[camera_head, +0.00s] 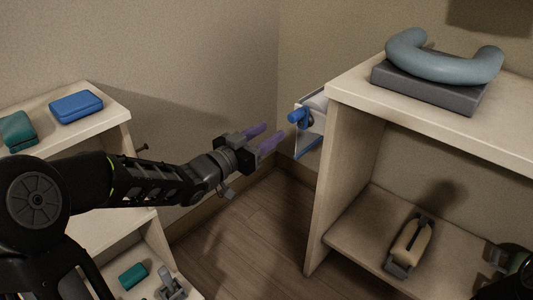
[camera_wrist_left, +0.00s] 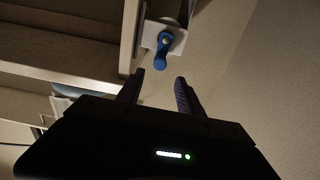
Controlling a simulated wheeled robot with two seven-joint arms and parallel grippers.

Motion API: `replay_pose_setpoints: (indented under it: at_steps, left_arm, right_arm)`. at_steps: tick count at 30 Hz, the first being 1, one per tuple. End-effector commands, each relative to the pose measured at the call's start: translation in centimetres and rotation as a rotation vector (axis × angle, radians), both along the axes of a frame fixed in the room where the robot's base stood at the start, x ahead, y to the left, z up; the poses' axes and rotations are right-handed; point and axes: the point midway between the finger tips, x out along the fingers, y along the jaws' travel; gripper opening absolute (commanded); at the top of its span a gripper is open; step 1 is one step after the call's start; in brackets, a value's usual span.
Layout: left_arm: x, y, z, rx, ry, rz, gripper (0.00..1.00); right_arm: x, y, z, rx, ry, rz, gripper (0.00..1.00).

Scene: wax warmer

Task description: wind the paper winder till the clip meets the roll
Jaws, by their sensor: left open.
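The paper winder (camera_head: 316,116) is mounted on the left side of the right-hand shelf unit, with a whitish body and a blue crank handle (camera_head: 298,117). A blue edge or bar (camera_head: 309,148) shows below it; I cannot tell whether this is the clip. The roll is mostly hidden by the shelf side. My left gripper (camera_head: 273,136) is open and empty, its purple fingers pointing toward the winder, a little short of the crank. In the left wrist view the blue crank (camera_wrist_left: 162,48) lies just beyond the fingertips (camera_wrist_left: 160,78), apart from them. My right gripper is not seen.
The right shelf unit (camera_head: 350,92) carries a blue-grey curved cushion (camera_head: 440,58) on a dark block, with a beige-and-grey object (camera_head: 410,246) below. A left shelf (camera_head: 100,95) holds a blue case (camera_head: 76,107) and a teal one (camera_head: 17,132). Floor between is clear.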

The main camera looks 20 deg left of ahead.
Motion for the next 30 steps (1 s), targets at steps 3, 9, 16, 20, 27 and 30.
replay_pose_setpoints:
  at_steps: [3,9,16,20,27,30]
  left_arm:
    - [0.0,0.0,0.4,0.004,-0.008,-0.002,0.44]
    - [0.0,0.0,0.3,0.003,-0.006,-0.002,0.44]
    - [0.4,-0.2,0.2,0.003,-0.006,-0.002,0.44]
    - [1.1,-0.5,0.1,0.001,-0.005,-0.003,0.44]
    - [3.0,-1.2,0.1,0.002,-0.004,-0.002,0.44]
    - [4.0,-1.6,0.1,0.001,-0.005,-0.003,0.44]
  right_arm:
    - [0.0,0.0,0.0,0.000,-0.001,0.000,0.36]
    - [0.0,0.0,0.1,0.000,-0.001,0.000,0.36]
    - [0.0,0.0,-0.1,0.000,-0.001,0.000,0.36]
    - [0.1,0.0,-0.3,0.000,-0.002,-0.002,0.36]
    - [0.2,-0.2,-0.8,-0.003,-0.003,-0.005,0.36]
    - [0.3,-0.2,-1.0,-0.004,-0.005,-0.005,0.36]
